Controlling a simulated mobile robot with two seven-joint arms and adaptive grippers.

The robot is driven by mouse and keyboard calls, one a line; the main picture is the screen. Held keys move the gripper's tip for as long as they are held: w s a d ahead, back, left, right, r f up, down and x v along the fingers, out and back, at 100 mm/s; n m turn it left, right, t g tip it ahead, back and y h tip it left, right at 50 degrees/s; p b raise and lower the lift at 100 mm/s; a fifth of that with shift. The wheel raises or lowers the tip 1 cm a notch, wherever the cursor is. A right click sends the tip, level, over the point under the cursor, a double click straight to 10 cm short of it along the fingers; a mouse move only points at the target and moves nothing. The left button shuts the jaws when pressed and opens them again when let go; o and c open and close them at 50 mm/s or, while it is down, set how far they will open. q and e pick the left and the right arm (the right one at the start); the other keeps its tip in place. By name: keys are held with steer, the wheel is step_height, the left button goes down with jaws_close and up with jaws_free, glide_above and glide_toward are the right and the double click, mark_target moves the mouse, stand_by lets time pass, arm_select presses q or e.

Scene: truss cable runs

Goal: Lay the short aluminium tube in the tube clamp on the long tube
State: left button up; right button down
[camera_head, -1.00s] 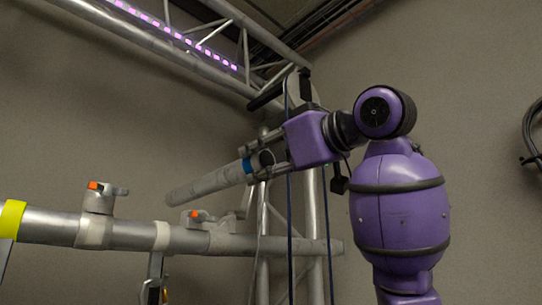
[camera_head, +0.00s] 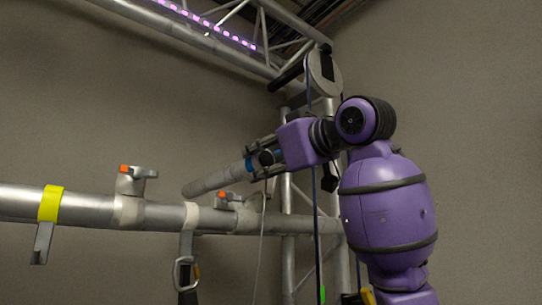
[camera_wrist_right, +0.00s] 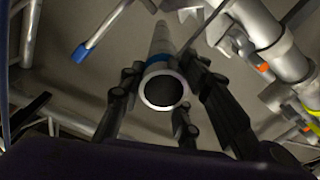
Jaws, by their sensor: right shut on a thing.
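My right gripper (camera_head: 262,161) is shut around the short aluminium tube (camera_head: 215,181), near the tube's blue band. The tube slants down to the left, its far end just above the long tube (camera_head: 80,207) in the head view. Clamps with orange-tipped levers sit on the long tube, one at left (camera_head: 130,183) and one further right (camera_head: 228,201). The right one is partly behind or below the short tube; contact cannot be told. In the right wrist view, the tube's open end (camera_wrist_right: 165,104) shows between the fingers (camera_wrist_right: 152,98). My left gripper is not in view.
A yellow band (camera_head: 51,203) with a hanging bracket and a strap with a carabiner (camera_head: 184,274) are on the long tube. An upright truss (camera_head: 288,245) stands behind my right arm. A lit truss (camera_head: 225,40) runs overhead. A blue-tipped rod (camera_wrist_right: 84,50) shows in the wrist view.

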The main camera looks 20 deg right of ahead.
steer(key=shift+w+a+f, duration=0.15)
steer(key=shift+w+a, duration=0.1)
steer(key=shift+w, duration=0.4)
steer(key=shift+w+f, duration=0.1)
steer(key=shift+f, duration=2.35)
steer(key=c, duration=1.2)
jaws_free()
steer(key=v, duration=1.2)
steer(key=shift+d, duration=0.1)
